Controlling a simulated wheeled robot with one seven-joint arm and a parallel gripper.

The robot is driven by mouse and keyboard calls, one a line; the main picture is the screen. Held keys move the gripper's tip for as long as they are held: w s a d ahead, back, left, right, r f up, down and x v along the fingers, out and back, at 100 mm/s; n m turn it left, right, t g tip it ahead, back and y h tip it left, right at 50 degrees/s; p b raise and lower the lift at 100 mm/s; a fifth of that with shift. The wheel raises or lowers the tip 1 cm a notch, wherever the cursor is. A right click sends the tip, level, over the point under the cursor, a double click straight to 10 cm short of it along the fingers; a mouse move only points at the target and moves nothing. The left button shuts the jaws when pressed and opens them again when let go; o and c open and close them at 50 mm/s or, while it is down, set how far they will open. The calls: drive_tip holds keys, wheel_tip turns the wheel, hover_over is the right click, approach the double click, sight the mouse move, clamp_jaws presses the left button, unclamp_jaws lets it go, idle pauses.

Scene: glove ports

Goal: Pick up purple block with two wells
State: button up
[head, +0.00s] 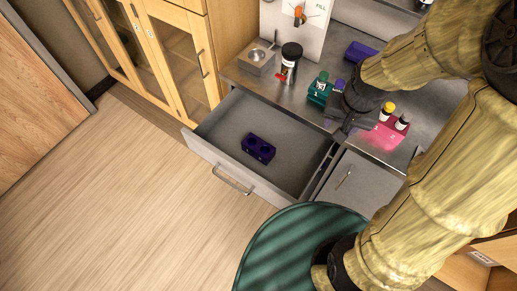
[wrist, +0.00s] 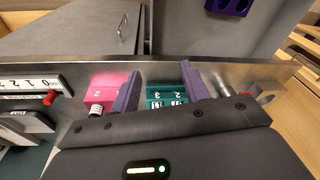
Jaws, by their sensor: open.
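A dark purple block with round wells (head: 258,148) lies inside the open drawer (head: 213,152). In the wrist view the purple block (wrist: 229,6) is cut off by the top edge, with two wells showing. My gripper (head: 345,119) is over the counter, to the right of the drawer and apart from that block. In the wrist view my gripper (wrist: 160,82) has its two fingers spread with nothing held between them. Another purple item (head: 359,52) sits farther back on the counter, partly hidden by my arm; its wells cannot be made out.
A teal block (head: 320,88) marked with numbers and a pink block (head: 386,133) with small vials stand near my gripper on the counter (head: 305,100). A dark jar with a white label (head: 290,58) and a metal box (head: 256,60) stand further left. The drawer around the purple block is clear.

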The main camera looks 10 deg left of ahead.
drive_tip(key=w+a+f+m+g, duration=0.15)
drive_tip(key=w+a+f, duration=0.25)
drive_tip(key=a, duration=0.6)
drive_tip(key=m+b, duration=0.1)
drive_tip(key=m, duration=0.1)
hover_over(258, 145)
wheel_tip(258, 145, down, 4)
drive_tip(key=f, duration=0.1)
drive_tip(key=shift+d+r+g, duration=0.25)
drive_tip(key=shift+r, duration=0.05)
drive_tip(key=shift+f, duration=0.1)
wheel_tip(258, 145, down, 12)
drive_tip(key=shift+r, duration=0.25)
drive_tip(key=shift+f, duration=0.3)
drive_tip(key=shift+a+f+p, duration=0.2)
drive_tip(key=shift+f+p, duration=0.4)
drive_tip(key=shift+f, duration=2)
